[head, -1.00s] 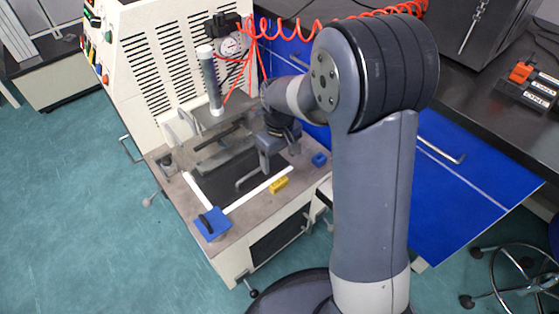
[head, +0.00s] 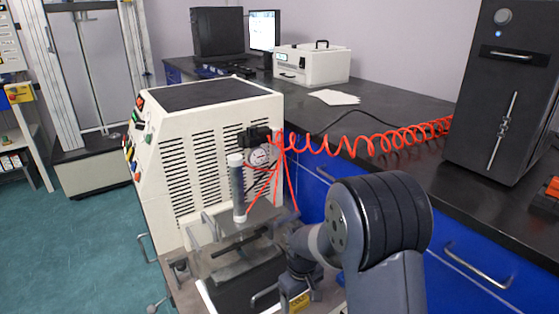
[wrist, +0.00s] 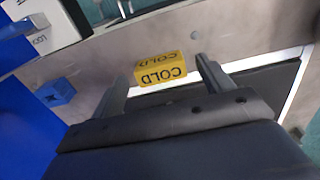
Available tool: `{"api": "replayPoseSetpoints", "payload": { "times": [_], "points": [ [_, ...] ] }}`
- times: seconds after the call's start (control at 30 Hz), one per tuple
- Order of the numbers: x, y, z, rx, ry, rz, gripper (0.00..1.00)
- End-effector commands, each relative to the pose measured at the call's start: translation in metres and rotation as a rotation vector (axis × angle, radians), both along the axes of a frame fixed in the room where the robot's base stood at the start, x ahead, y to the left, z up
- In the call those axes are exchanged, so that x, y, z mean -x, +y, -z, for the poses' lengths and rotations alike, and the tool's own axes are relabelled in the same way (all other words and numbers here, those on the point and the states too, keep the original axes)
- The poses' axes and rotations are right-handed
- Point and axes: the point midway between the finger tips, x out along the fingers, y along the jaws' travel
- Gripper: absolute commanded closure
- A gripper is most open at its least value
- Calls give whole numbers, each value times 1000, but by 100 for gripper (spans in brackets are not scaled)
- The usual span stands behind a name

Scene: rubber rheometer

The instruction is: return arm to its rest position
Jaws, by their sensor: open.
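My arm reaches over the front shelf of the cream machine (head: 215,165). My gripper (wrist: 160,78) is open, its two fingers apart in the wrist view. A yellow block marked COLD (wrist: 160,72) shows in the gap between the fingertips; neither finger visibly grips it. In the head view the yellow block (head: 297,301) is partly hidden by my gripper at the lower edge. I cannot tell how high the gripper is above the shelf.
A blue block (wrist: 55,90) sits on the shelf at left in the wrist view. A coiled red hose (head: 370,140) runs to the dark bench (head: 400,100). Blue cabinets (head: 470,240) stand at right.

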Motion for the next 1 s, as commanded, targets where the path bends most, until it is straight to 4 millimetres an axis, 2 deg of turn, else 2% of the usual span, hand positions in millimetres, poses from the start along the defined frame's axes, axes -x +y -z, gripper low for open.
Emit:
{"api": "replayPoseSetpoints", "payload": {
  "times": [0.03, 0.1, 0.2, 0.4, 0.83, 1.0],
  "points": [
    [1, 0, 16, 1, 3, 0, 24],
    [1, 0, 29, 1, 3, 0, 24],
    [-1, 0, 0, -1, -3, 0, 24],
    [0, 0, -20, -1, -1, 0, 24],
    [0, 0, -25, 0, 0, 0, 24],
    [0, 0, -16, 1, 1, 0, 24]
  ]
}}
